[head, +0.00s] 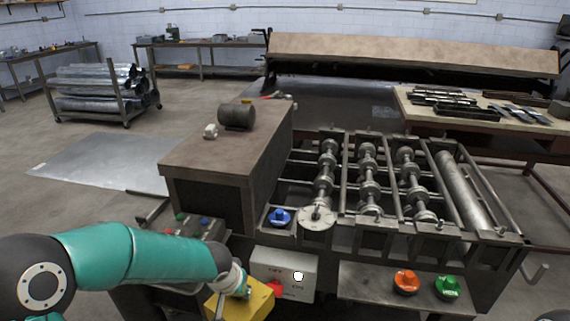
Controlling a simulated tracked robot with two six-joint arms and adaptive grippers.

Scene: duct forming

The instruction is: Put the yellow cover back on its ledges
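The yellow cover (255,303) is a box-like piece at the bottom of the head view, left of the middle and partly cut off by the lower edge. My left arm comes in from the left, and its wrist end, with the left gripper (241,291), is right at the top of the cover. The fingers are too small and hidden to show whether they are closed on it. The cover overlaps the lower left of a pale control box (291,267) with a red button (275,288). I cannot make out the ledges. My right gripper is not in view.
The roller machine (385,190) stands behind, with a blue knob (280,217) and orange (406,281) and green (447,286) knobs on its front. A brown cabinet (225,160) carries a dark cylinder (237,116). Open floor lies to the left.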

